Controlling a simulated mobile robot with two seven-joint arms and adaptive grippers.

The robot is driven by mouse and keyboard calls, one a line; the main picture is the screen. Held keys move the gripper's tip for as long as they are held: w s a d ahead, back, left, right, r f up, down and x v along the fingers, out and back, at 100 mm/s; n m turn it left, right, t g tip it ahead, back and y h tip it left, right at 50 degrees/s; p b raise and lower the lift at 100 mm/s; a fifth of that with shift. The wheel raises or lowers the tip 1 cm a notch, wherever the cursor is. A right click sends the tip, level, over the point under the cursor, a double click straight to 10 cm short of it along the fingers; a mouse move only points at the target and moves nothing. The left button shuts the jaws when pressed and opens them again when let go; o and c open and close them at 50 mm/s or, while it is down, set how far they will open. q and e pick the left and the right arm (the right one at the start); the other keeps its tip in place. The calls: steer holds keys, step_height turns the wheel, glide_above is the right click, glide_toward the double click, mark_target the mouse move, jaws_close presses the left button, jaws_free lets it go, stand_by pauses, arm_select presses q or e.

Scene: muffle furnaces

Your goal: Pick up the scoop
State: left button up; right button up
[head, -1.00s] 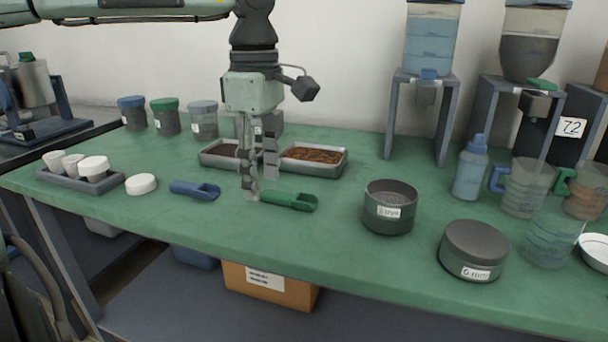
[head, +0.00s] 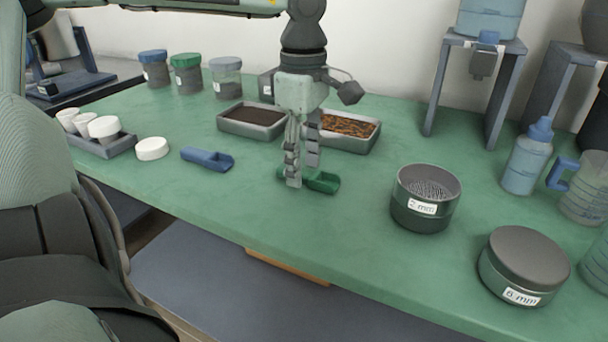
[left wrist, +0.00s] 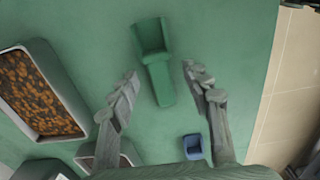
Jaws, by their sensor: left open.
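A green scoop (head: 322,182) lies on the green bench top (head: 250,215). A blue scoop (head: 207,159) lies to its left. My left gripper (head: 303,172) points down over the green scoop's handle end, open, and its fingers hide part of the handle. In the left wrist view the green scoop (left wrist: 154,60) shows between the two spread fingers (left wrist: 160,76), its handle toward the palm and its bowl beyond the fingertips. Gaps show on both sides of the handle. The blue scoop (left wrist: 193,146) also shows there, near the palm. My right gripper is not in view.
Two metal trays of dark soil (head: 252,121) and brown granules (head: 350,131) stand just behind the gripper. A 2 mm sieve (head: 424,215) and a 6 mm one (head: 522,275) stand at right. White cups (head: 104,128) and lidded jars (head: 187,75) are at left.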

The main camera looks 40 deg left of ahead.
arm_select(q)
steer(key=shift+f, duration=0.35)
steer(key=shift+c, duration=0.6)
steer(key=c, duration=0.9)
steer(key=shift+r, duration=0.1)
steer(key=shift+c, duration=0.2)
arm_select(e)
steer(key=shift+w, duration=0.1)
arm_select(q)
steer(key=shift+r, duration=0.45)
steer(key=r, duration=0.3)
steer(key=shift+s+a+r, duration=0.15)
steer(key=shift+s+r, duration=0.05)
steer(key=shift+r, duration=0.1)
steer(key=s+a+r+b, duration=0.3)
steer(key=s+a+r, duration=0.3)
steer(key=s, duration=0.3)
steer(key=shift+s+r, duration=0.15)
steer(key=shift+r, duration=0.05)
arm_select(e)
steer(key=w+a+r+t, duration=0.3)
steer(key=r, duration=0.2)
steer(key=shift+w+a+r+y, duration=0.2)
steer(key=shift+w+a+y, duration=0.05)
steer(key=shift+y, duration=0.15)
